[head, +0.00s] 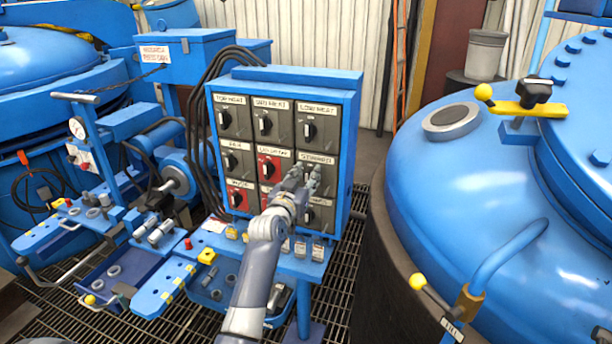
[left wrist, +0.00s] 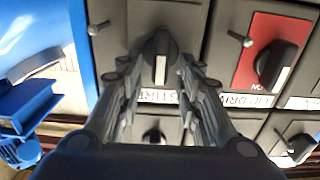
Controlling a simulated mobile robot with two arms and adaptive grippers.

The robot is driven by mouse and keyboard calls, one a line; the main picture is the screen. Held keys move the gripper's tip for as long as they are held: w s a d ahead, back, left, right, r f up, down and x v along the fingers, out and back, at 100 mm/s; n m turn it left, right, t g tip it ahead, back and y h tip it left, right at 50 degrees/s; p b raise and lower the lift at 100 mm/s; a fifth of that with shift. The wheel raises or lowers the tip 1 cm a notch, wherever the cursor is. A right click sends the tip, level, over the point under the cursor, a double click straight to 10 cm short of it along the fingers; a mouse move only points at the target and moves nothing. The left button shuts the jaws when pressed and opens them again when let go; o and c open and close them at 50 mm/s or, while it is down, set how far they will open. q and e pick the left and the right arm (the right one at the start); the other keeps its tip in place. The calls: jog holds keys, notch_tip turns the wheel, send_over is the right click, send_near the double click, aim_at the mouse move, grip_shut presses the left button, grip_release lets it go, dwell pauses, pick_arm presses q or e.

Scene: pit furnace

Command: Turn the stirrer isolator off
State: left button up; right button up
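The stirrer isolator (head: 330,176) is the grey unit at the right of the middle row on the blue switch panel. In the head view my left gripper (head: 303,176) is in front of it and hides its knob. In the left wrist view the black stirrer knob (left wrist: 160,58) stands close to upright, with its label below it in the picture. My left gripper (left wrist: 154,68) is open, with one finger on each side of the knob. The finger on the right is very near the knob; I cannot tell whether it touches. My right gripper is not in view.
A red isolator (left wrist: 272,52) sits beside the stirrer one, with more knobs around it. A shelf with small tags (head: 301,247) juts out below the panel. A large blue vessel (head: 480,200) stands close on the right, and blue machinery (head: 120,120) on the left.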

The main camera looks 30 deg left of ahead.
pick_arm(q)
grip_shut()
jog(key=shift+n, duration=0.3)
jog(key=shift+a+n+p, duration=0.25)
jog(key=shift+n+p, duration=0.5)
jog(key=shift+n, duration=0.35)
jog(key=n+p, duration=0.1)
jog(key=n, duration=0.4)
jog(key=a+f+n+p, duration=0.1)
jog(key=n, duration=0.4)
jog(key=f+n+p, duration=0.1)
jog(key=n, duration=0.4)
jog(key=shift+s+a+f, duration=0.1)
jog(key=shift+s+a, duration=0.15)
